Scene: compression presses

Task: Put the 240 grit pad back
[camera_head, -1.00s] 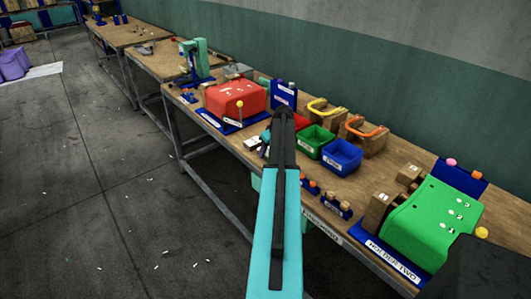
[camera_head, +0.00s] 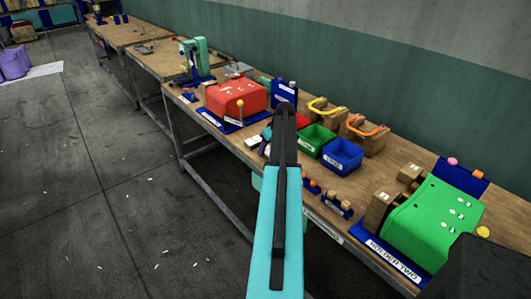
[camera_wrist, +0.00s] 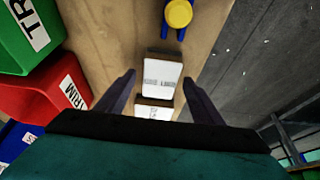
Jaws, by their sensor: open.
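Two pads with white labelled faces lie on the bench in the wrist view: a farther pad (camera_wrist: 162,75) and a nearer pad (camera_wrist: 154,112), partly hidden by my gripper body. Their lettering is too blurred to tell which is the 240 grit pad. My gripper (camera_wrist: 160,77) is open above the bench, with its fingers on either side of the pads and apart from them. Nothing is visibly held. In the head view a white pad (camera_head: 255,142) shows just left of my arm, which hides the fingertips.
A yellow knob (camera_wrist: 178,13) lies beyond the pads.

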